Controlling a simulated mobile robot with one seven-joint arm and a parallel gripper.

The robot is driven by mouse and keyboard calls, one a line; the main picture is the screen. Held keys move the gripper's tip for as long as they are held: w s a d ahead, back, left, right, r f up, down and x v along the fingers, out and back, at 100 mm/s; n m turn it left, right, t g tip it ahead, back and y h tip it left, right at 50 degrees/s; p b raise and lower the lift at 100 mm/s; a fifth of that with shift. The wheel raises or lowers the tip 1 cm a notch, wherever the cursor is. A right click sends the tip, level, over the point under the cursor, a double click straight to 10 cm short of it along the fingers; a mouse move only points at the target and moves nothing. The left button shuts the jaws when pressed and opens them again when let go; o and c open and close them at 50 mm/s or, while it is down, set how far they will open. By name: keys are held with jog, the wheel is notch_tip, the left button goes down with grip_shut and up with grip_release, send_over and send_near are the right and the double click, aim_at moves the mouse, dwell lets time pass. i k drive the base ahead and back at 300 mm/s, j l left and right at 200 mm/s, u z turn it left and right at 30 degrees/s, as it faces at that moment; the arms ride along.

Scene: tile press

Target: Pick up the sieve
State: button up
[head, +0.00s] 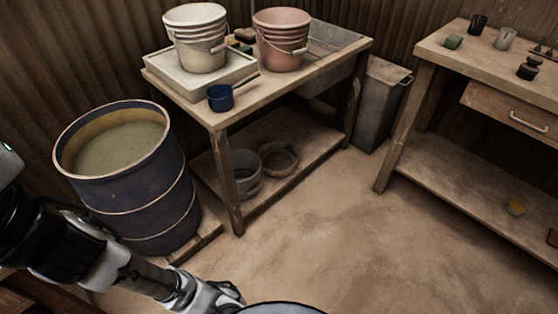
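A round, shallow, brownish vessel with a rim (279,158), which may be the sieve, sits on the low shelf under the middle table. A grey round vessel (243,180) stands beside it to the left, partly behind the table's front leg. I cannot make out a mesh in either, so I cannot tell for sure which is the sieve. My arm reaches in from the lower left along the bottom edge.
A large drum (130,185) of murky liquid stands left of the table. The table (290,84) bears a white bucket (196,40), a pink bucket (281,40) and a blue dipper (221,97). A workbench (440,50) stands at right. The floor (310,235) between is clear.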

aim_at(277, 146)
jog(key=i+l, duration=0.2)
jog(key=i+l+u, duration=0.1)
jog(key=l, duration=0.3)
jog(key=i+l, duration=0.25)
jog(key=i+l+u, duration=0.1)
jog(key=l, duration=0.3)
jog(key=i+l+u, duration=0.15)
jog(key=i+l, duration=0.5)
jog(key=i+j, duration=0.4)
jog(key=i, duration=0.15)
jog(key=i+j, duration=0.4)
jog(key=i, duration=0.2)
